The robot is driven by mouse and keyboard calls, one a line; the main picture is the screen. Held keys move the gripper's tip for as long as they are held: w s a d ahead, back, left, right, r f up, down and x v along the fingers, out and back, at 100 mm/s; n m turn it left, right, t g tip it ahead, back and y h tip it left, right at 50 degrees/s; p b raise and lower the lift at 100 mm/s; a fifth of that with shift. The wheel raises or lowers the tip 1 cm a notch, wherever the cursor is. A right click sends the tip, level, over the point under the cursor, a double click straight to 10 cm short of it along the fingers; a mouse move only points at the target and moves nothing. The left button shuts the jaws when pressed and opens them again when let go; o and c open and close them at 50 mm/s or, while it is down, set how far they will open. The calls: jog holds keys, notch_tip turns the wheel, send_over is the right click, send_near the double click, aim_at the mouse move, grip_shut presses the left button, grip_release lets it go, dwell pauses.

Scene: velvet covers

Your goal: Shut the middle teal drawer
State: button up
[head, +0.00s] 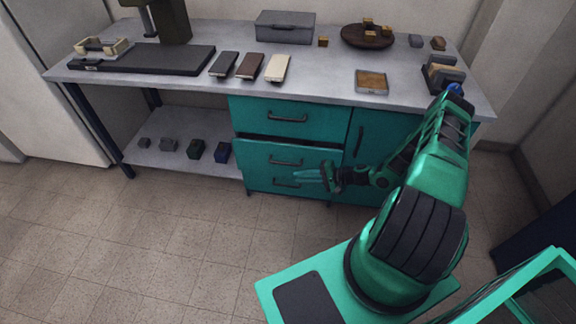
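The teal drawer unit (288,115) stands under the bench, with several fronts one above another, each with a dark bar handle. The middle teal drawer (260,161) stands out a little from the unit, with a dark gap above its front. Nothing shows held.
A teal cupboard door (372,135) is right of the drawers, partly behind my arm. The bench top (320,85) above carries boxes, a round board and other items. A low shelf (160,150) with several small blocks is to the left. The floor (130,240) at left is clear.

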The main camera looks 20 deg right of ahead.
aim_at(293, 165)
jog(key=d+r+m+t, duration=0.2)
jog(key=d+m+t, duration=0.15)
jog(key=m, duration=0.25)
jog(key=shift+h, duration=0.5)
jog(key=x, duration=1.1)
jog(key=shift+w+d+r, duration=0.1)
jog(key=shift+w+d, duration=0.2)
jog(key=shift+d, duration=0.05)
grip_shut()
